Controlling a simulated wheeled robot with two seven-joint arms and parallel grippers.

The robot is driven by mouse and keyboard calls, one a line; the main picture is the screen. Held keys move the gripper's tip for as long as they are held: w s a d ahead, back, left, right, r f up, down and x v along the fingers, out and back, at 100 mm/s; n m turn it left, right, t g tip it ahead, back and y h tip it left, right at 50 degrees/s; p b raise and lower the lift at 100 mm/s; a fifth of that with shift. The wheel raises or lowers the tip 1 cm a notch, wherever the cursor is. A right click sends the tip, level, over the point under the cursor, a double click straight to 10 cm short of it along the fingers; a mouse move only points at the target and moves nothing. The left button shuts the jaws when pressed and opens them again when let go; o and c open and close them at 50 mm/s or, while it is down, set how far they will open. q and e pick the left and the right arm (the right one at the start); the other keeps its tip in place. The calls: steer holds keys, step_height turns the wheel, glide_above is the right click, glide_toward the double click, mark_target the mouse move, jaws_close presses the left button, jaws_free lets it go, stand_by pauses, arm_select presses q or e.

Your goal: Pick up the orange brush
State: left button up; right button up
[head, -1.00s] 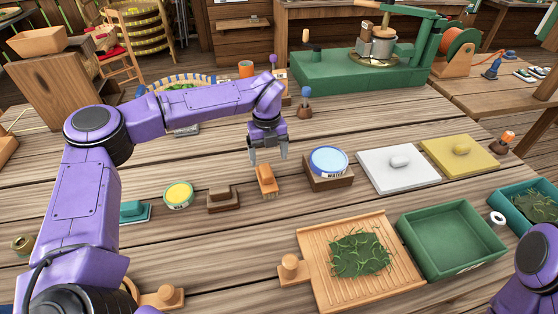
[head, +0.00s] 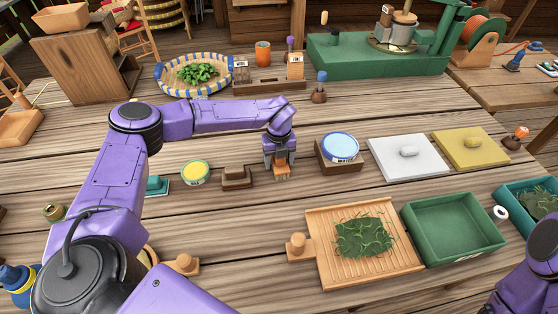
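The orange brush (head: 281,174) stands on the wooden table in the middle of the head view, left of the blue-lidded water tin (head: 340,148). My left gripper (head: 280,167) points down right over the brush, with one finger at each side of its upper part. The fingers look spread, and I see no clear sign that they press on it. The gripper hides the top of the brush. Only a purple part of my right arm shows at the lower right edge; its gripper is out of view.
A brown block (head: 236,178) and a yellow-lidded tin (head: 195,172) stand left of the brush. A white lidded plate (head: 408,157) lies to the right. A ridged wooden board (head: 325,220) with green leaves and a green tray (head: 452,227) are in front. Bare table lies just before the brush.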

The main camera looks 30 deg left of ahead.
arm_select(q)
steer(key=c, duration=1.1)
steer(key=shift+w+r+b, duration=0.15)
steer(key=shift+r+b, duration=0.25)
steer(key=shift+r, duration=1.05)
steer(key=s+d+r+b, duration=0.1)
steer(key=s+r, duration=0.2)
steer(key=s, duration=0.1)
steer(key=s+r+b, duration=0.2)
steer(key=s+r, duration=0.1)
steer(key=s, duration=0.2)
steer(key=s+d+r+b, duration=0.1)
steer(key=s+r, duration=0.3)
steer(key=s, duration=0.1)
steer(key=shift+d, duration=0.35)
